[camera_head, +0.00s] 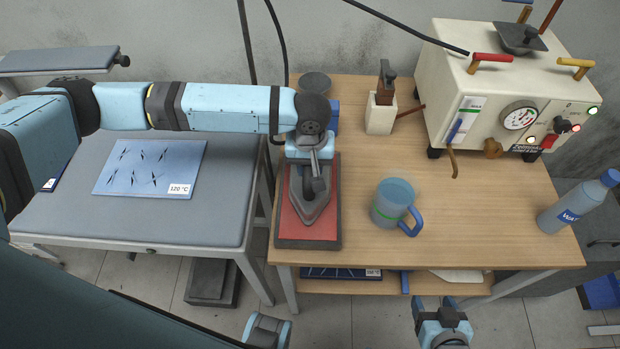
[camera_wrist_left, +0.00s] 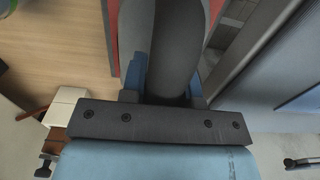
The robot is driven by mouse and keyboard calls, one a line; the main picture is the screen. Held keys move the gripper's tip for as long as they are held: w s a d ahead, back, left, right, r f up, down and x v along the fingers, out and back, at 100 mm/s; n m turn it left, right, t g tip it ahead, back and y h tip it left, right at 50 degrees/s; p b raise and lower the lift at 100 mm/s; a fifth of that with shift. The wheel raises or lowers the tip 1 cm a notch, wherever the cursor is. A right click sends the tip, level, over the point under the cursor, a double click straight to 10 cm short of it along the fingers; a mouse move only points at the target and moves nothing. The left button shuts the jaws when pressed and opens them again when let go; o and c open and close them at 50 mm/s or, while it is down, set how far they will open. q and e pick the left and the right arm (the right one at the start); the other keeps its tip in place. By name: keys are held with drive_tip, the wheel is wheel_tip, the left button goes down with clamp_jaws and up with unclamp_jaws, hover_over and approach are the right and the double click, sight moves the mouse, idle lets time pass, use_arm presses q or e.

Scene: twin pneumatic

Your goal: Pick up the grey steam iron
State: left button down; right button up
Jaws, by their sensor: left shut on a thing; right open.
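The grey steam iron (camera_head: 318,212) is over the red pad (camera_head: 325,232) with the dark border, at the left end of the wooden table. Its pointed end faces the table's front edge. My left gripper (camera_head: 312,160) reaches down from above and is shut on the iron's dark handle. In the left wrist view the handle (camera_wrist_left: 178,45) lies between the blue fingers of my left gripper (camera_wrist_left: 165,80). I cannot tell whether the iron touches the pad. My right gripper (camera_head: 437,308) is open and empty, in front of the table's front edge.
A blue mug (camera_head: 392,203) stands right of the pad. A cream steam generator (camera_head: 500,100) and a water bottle (camera_head: 575,208) are further right. A grey ironing board (camera_head: 110,222) with a blue cloth (camera_head: 150,165) is on the left. The table's front middle is clear.

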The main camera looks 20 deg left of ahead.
use_arm(q)
drive_tip(key=shift+w+r, duration=0.15)
drive_tip(key=shift+r, duration=0.6)
wheel_tip(320, 180, up, 19)
drive_tip(key=shift+p, duration=0.45)
drive_tip(key=shift+f, duration=0.1)
drive_tip(key=c, duration=1.6)
unclamp_jaws()
drive_tip(key=shift+c, duration=1.1)
